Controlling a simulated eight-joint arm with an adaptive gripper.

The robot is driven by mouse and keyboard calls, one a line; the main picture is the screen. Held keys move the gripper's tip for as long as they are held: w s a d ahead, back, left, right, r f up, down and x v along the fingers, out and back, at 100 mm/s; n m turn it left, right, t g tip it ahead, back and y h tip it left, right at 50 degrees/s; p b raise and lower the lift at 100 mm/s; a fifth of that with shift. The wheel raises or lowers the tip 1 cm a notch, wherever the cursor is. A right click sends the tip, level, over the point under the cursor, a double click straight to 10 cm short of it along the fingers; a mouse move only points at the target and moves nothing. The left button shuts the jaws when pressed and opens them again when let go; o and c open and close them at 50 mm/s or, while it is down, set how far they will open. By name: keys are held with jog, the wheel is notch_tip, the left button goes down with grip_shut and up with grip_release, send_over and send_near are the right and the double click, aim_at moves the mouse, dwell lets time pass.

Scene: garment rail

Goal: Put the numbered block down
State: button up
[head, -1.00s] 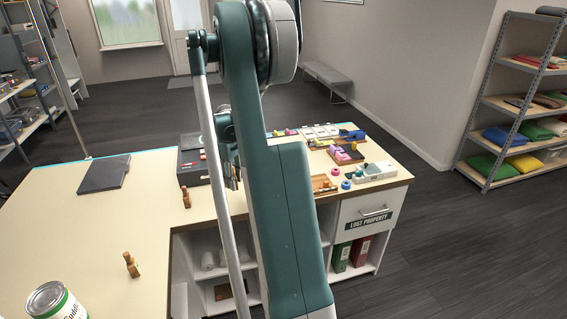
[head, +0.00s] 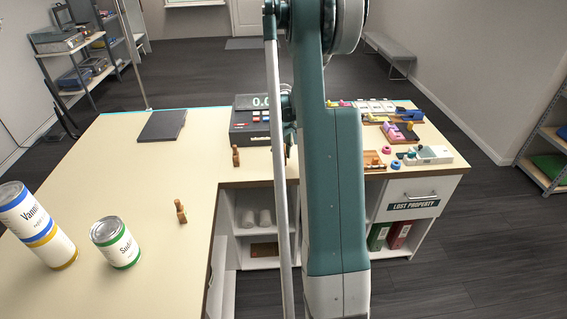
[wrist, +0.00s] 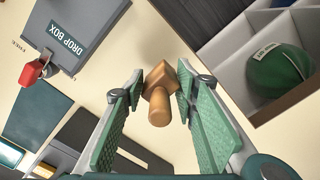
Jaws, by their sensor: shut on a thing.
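My gripper (wrist: 160,92) shows in the wrist view with its two green-padded fingers on either side of a brown wooden block (wrist: 158,82) with a round peg-like part. It is shut on this block. I see no number on the faces in view. The block is tilted in the picture over the cream counter; I cannot tell whether it touches anything below. In the head view my own arm stands in front of the gripper area, and the held block cannot be made out there.
Two small wooden pieces (head: 181,211) (head: 236,156) stand on the cream counter (head: 120,180). A white can (head: 115,243) and stacked cans (head: 38,225) are at left. A dark pad (head: 162,126) and a till (head: 250,125) are farther back. The wrist view shows a "DROP BOX" (wrist: 75,30) and open compartments (wrist: 235,75).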

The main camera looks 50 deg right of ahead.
jog(key=shift+f, duration=0.1)
jog(key=shift+f, duration=1.75)
jog(key=shift+f, duration=0.1)
jog(key=o, duration=0.9)
jog(key=shift+r, duration=6.1)
jog(key=shift+a, duration=0.1)
